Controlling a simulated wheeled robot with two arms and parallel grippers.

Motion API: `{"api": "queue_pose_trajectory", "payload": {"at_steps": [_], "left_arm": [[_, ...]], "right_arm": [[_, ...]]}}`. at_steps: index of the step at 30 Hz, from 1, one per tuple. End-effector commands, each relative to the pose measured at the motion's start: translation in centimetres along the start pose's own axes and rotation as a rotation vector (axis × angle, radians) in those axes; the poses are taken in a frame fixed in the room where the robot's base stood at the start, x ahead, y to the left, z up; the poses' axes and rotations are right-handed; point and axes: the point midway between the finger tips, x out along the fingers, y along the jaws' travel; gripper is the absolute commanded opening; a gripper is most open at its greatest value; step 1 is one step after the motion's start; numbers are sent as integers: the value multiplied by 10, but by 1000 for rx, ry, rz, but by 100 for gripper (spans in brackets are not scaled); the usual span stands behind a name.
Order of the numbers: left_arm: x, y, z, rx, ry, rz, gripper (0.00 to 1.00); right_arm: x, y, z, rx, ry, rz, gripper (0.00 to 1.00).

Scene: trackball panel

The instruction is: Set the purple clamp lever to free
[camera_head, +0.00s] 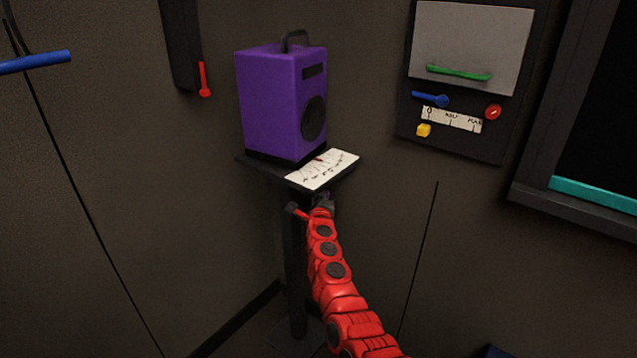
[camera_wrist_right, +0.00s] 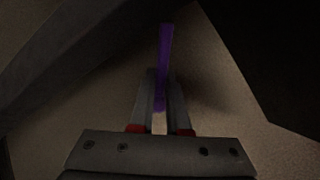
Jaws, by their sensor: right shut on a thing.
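The purple clamp lever (camera_wrist_right: 166,48) shows in the right wrist view as a thin upright bar between the two fingers. My right gripper (camera_wrist_right: 160,95) is shut on it, and the lever's far end sticks out beyond the fingertips. In the head view my right gripper (camera_head: 323,202) is at the stand's post, just under the small shelf. There the lever is mostly hidden by the gripper and the shelf. My left gripper is not in view.
A purple speaker-like box (camera_head: 270,105) and a white marked card (camera_head: 322,169) are on the dark shelf (camera_head: 257,166) above my gripper. A wall panel (camera_head: 460,150) with several coloured controls is to the right. A red lever (camera_head: 204,80) hangs at upper left.

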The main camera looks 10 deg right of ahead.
Motion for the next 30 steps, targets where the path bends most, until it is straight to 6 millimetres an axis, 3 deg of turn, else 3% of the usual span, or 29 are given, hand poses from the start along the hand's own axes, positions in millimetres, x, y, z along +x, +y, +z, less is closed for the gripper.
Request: {"api": "queue_pose_trajectory", "payload": {"at_steps": [12,13,18,30], "left_arm": [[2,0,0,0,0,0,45],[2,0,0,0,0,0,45],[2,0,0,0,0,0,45],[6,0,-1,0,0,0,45]], "right_arm": [[0,-1,0,3,3,1,0],[0,-1,0,3,3,1,18],[0,-1,0,3,2,2,45],[-5,1,1,5,1,7,45]]}}
